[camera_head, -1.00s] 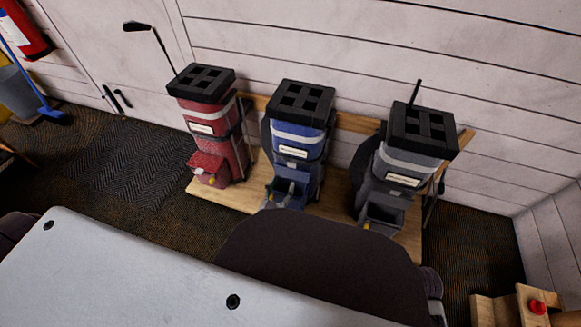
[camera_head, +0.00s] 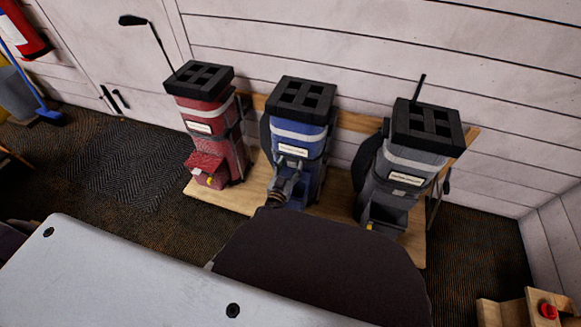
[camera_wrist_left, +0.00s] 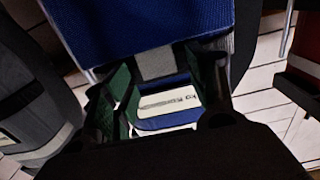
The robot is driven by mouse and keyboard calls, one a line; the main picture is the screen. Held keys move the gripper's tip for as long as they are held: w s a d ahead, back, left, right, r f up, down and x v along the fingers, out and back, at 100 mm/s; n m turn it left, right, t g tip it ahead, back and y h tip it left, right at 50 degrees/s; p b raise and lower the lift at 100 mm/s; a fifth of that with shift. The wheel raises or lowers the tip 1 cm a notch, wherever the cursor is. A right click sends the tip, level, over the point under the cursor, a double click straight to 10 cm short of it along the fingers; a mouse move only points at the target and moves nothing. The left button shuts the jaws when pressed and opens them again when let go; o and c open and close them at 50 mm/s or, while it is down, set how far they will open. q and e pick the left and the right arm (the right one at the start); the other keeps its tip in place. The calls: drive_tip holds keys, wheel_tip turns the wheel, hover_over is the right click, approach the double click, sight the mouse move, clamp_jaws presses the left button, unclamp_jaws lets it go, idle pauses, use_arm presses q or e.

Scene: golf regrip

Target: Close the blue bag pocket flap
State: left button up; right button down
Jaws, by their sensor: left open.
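The blue golf bag (camera_head: 300,134) stands in the middle of a row of three bags. It has a black top, a pale band and a white label. My left gripper (camera_head: 287,168) is in front of its lower front and hides most of the pocket and its flap, so I cannot tell the flap's angle. In the left wrist view, blue bag fabric (camera_wrist_left: 150,25) fills the top. My left gripper (camera_wrist_left: 165,92) is open, its green-padded fingers apart on either side of the white label (camera_wrist_left: 170,101). Contact with the bag is unclear. My right gripper is not in view.
A red bag (camera_head: 208,128) stands to the left and a grey bag (camera_head: 410,160) to the right, its front pocket open. All stand on a wooden platform (camera_head: 232,196) against a white plank wall. A golf club leans behind the red bag.

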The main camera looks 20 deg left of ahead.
use_arm(q)
drive_tip(key=shift+w, duration=0.45)
clamp_jaws()
idle(0.3)
